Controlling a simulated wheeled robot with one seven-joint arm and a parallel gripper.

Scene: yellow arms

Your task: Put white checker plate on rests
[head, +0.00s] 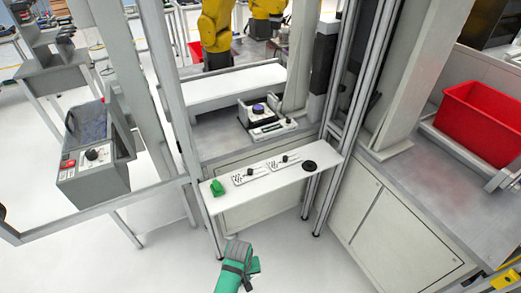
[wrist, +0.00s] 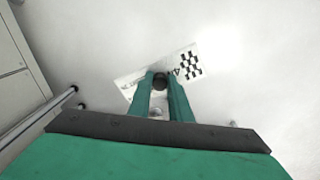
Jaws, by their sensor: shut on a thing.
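A white checker plate (wrist: 189,63) with black squares and a dark round knob (wrist: 160,80) shows in the wrist view. My gripper (wrist: 161,84) has its two teal fingers shut on the knob, and the plate hangs over pale floor. In the head view my gripper (head: 238,252) is at the bottom middle, in front of and below the shelf; its fingers and the held plate are hidden there. The narrow white shelf (head: 225,205) carries two flat white pieces with dark marks, a left one (head: 251,175) and a right one (head: 285,163). I cannot make out separate rests.
A green object (head: 217,188) stands at the shelf's left end and a black disc (head: 309,165) at its right. Metal posts flank the shelf. A grey control box (head: 88,170) stands left, a red bin (head: 480,120) right. Floor in front is clear.

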